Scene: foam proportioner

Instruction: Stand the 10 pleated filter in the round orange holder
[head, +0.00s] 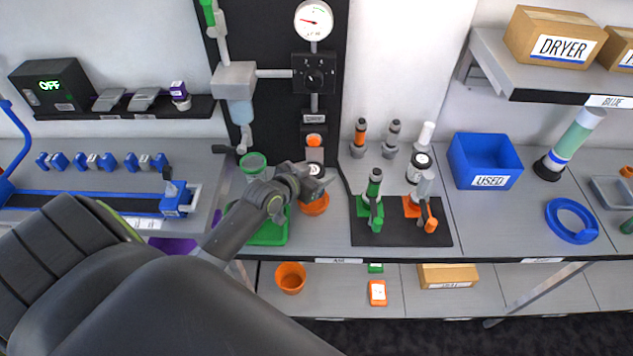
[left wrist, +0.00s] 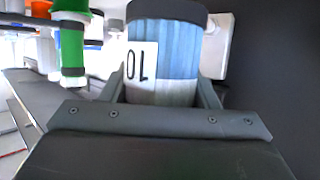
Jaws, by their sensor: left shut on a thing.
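The 10 pleated filter (left wrist: 175,60) fills the middle of the left wrist view. It has a blue and white pleated body, a dark end cap and a white label that reads 10 upside down. My left gripper (head: 318,180) is shut on it, with one finger on each side of its body. In the head view my gripper hides most of the filter. The round orange holder (head: 315,206) shows just below my gripper, partly covered by it. I cannot tell whether the filter touches the holder. My right gripper is in neither view.
A black panel with a gauge (head: 314,20) and a valve knob (head: 313,79) stands behind my gripper. A green tray (head: 268,236) is left of the holder. A black mat (head: 400,236) with green and orange fixtures and a blue USED bin (head: 484,161) are to the right.

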